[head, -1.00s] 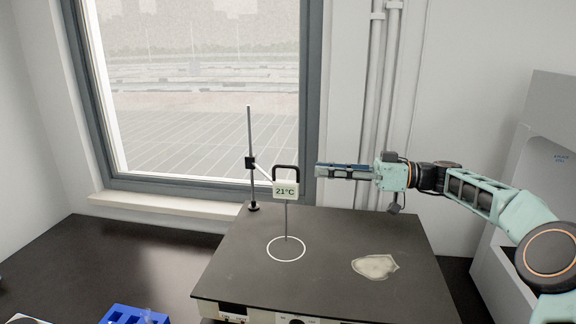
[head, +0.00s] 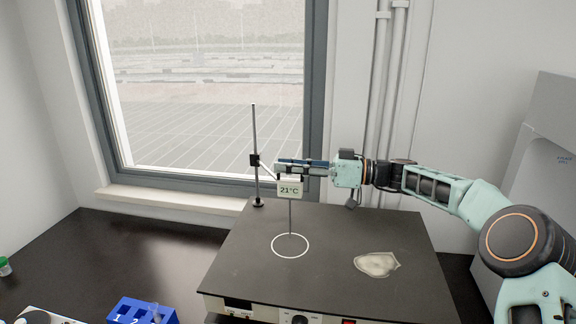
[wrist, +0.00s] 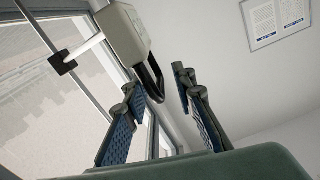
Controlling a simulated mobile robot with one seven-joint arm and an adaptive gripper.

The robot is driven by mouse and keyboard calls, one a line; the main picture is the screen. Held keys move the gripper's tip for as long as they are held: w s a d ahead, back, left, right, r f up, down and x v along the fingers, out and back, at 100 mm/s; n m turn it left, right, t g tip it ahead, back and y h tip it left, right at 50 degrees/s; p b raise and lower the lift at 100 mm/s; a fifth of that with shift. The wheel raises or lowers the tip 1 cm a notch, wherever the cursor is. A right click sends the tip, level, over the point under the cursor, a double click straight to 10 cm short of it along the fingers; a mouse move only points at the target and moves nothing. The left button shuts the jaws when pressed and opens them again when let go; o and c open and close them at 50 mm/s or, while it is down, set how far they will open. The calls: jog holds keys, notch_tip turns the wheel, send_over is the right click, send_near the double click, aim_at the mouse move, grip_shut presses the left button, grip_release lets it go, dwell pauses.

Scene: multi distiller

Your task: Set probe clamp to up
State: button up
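The probe clamp carries a white display box (head: 290,188) reading 21°C, with a thin probe (head: 290,220) hanging down inside a white ring on the hotplate. A short arm joins it to a black clamp block (head: 254,160) on an upright metal rod (head: 254,130). In the wrist view, the box (wrist: 122,35) has a black loop handle (wrist: 153,80). My gripper (head: 282,166) is level with the handle, just above the box. In the wrist view, its fingers (wrist: 161,86) are apart, with the handle's end between their tips. I cannot tell whether either finger touches it.
The dark hotplate (head: 330,240) stands below, with a pale irregular patch (head: 377,264) on its top. A blue rack (head: 142,311) is at the front left. The window (head: 200,100) is behind the rod. A grey machine (head: 545,150) stands at the right.

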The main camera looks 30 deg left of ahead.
jog(key=shift+c, duration=0.4)
grip_shut()
notch_tip(320, 180, up, 14)
jog(key=p, duration=0.1)
jog(key=shift+p, duration=0.35)
jog(key=shift+o, duration=0.4)
grip_release()
jog(key=shift+s, duration=0.1)
jog(key=shift+f, duration=0.2)
